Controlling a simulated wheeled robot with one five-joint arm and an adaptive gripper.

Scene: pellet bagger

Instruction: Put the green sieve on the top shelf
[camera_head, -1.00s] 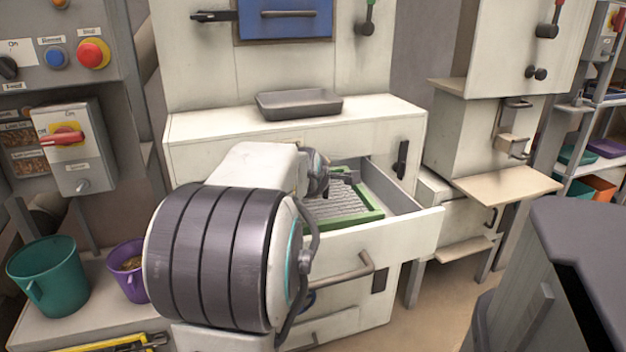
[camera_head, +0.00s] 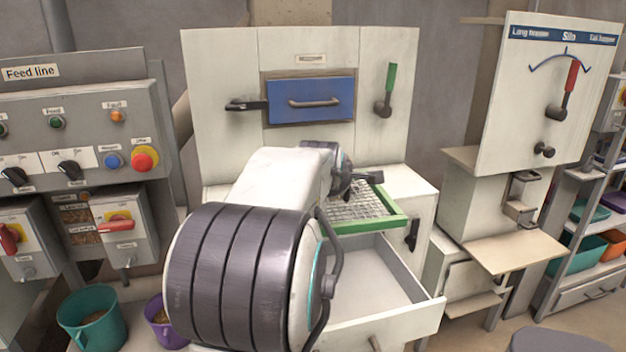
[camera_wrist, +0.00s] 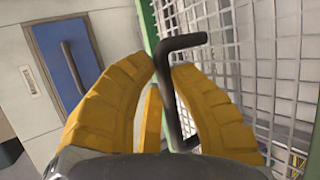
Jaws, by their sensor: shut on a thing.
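The green sieve (camera_head: 378,224) has a green frame and a wire mesh. It is above the open drawer (camera_head: 372,280), which looks empty where I can see into it. My gripper (camera_head: 368,178) is at the sieve's back side, partly hidden by my arm. In the wrist view, the yellow fingers of my gripper (camera_wrist: 166,95) are shut on the sieve's dark bent handle, and the sieve's mesh (camera_wrist: 250,60) fills the right side. The top shelf is not clearly in view.
The white machine has a blue hatch (camera_head: 310,101) and a green-handled lever (camera_head: 386,90) behind the sieve. A shelving rack (camera_head: 562,275) with coloured trays stands at the far right. A teal bucket (camera_head: 92,322) and a purple bucket (camera_head: 163,322) are at lower left.

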